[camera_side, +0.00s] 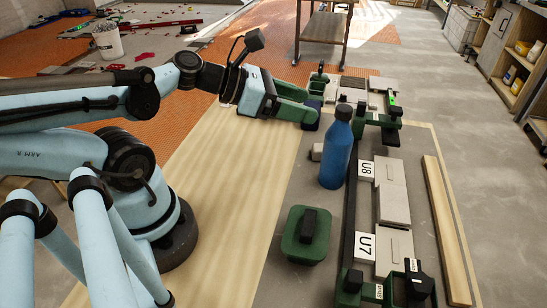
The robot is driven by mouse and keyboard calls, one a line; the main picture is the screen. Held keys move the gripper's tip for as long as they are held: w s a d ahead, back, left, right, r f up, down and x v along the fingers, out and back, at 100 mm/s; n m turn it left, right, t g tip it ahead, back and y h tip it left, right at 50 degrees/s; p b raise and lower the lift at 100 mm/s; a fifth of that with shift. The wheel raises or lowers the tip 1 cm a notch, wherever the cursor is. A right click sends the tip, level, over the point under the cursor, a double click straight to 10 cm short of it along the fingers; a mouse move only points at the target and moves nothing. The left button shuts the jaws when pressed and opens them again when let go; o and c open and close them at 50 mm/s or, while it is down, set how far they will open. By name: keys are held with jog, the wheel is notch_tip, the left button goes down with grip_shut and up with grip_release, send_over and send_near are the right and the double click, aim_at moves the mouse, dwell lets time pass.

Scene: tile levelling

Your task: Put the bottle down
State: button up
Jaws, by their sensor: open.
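The blue bottle (337,152) stands upright on the grey work surface, beside the dark rail and close to the U8 label. Its cap is dark. My gripper (312,107) is at the upper left of the bottle in the picture, with green fingers pointing right. It is open. A small dark blue thing shows at the fingertips, and I cannot tell whether they touch it. The fingers look apart from the bottle.
A green block with a black handle (306,235) sits left of the rail. Tiles (393,190) lie by the labels U8 (366,171) and U7 (365,246). A wooden strip (445,230) lies at right. Green clamps (377,123) stand at the rail's ends.

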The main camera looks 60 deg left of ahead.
jog(key=f+m+g+y, duration=0.1)
jog(key=m, duration=0.8)
jog(key=s+f+m+g+y, duration=0.1)
jog(key=f+m+g+y, duration=0.1)
jog(key=m, duration=0.8)
jog(key=a+f+m+g+y, duration=0.1)
jog(key=m+g, duration=0.1)
jog(key=m, duration=0.8)
jog(key=shift+s+f, duration=0.2)
jog(key=shift+f, duration=0.15)
jog(key=m, duration=0.1)
jog(key=m+y, duration=0.1)
jog(key=shift+a+m+g, duration=0.2)
jog(key=shift+m+g, duration=0.1)
